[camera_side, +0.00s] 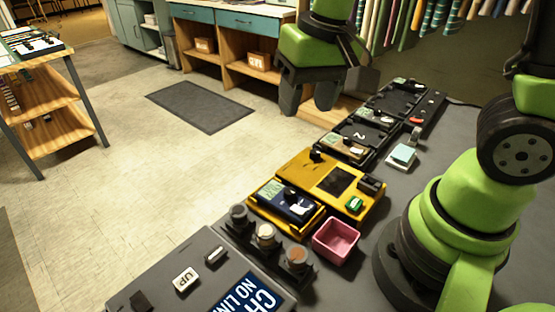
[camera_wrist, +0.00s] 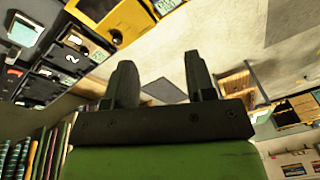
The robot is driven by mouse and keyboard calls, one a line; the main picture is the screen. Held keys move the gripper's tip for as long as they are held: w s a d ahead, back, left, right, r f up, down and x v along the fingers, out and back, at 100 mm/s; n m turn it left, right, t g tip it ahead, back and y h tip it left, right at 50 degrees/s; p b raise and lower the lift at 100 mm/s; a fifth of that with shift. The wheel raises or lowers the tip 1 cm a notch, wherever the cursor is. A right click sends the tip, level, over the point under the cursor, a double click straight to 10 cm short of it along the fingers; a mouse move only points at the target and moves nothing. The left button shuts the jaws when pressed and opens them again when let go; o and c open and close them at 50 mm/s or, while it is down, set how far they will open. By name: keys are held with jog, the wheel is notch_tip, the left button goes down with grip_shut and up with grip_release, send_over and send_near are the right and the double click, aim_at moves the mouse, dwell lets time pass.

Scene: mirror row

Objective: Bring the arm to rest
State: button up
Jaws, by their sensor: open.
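My gripper (camera_side: 308,97) is raised high above the far part of the grey table in the side view, its two dark fingers hanging down and spread apart. In the wrist view the gripper (camera_wrist: 160,85) shows two separate fingers with nothing between them. It touches nothing that I can see. The table (camera_side: 373,227) carries a row of trays: a yellow tray (camera_side: 312,165) in the middle and black trays (camera_side: 381,133) behind it. The yellow tray also shows at the top of the wrist view (camera_wrist: 130,22).
A pink open bin (camera_side: 336,240) stands near the yellow tray. A holder with several round cups (camera_side: 265,236) is in front, beside a grey panel with an UP block (camera_side: 186,280). A pale green block (camera_side: 402,155) sits on a small stand.

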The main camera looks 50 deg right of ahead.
jog(key=s+r+t+y, duration=0.1)
jog(key=s+r+t, duration=0.4)
jog(key=s+r, duration=0.3)
jog(key=shift+s+d+r+n+y, duration=0.3)
jog(key=shift+s+d+r+n, duration=0.1)
jog(key=shift+s, duration=0.5)
